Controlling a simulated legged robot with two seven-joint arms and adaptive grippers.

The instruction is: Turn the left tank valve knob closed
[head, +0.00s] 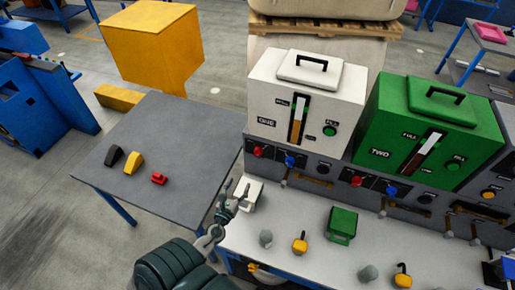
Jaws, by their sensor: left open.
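The left tank is a white box (290,90) with a black top handle and a level gauge. On its front is a green knob (330,130) by a FILL label. On the grey panel below it are a red knob (257,151), a blue knob (290,161) and a dark knob (324,169). Which of these is the valve knob I cannot tell. My left gripper (232,196) is open, in front of and below the panel's left end, beside a small white box (252,197). It is apart from the knobs. My right gripper is not in view.
A green tank (455,120) stands right of the white one. The light bench (310,235) carries a green box (342,225), yellow-topped items (300,244) and grey pieces (265,238). A grey table (150,140) at left holds small blocks. A yellow box (150,45) stands behind.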

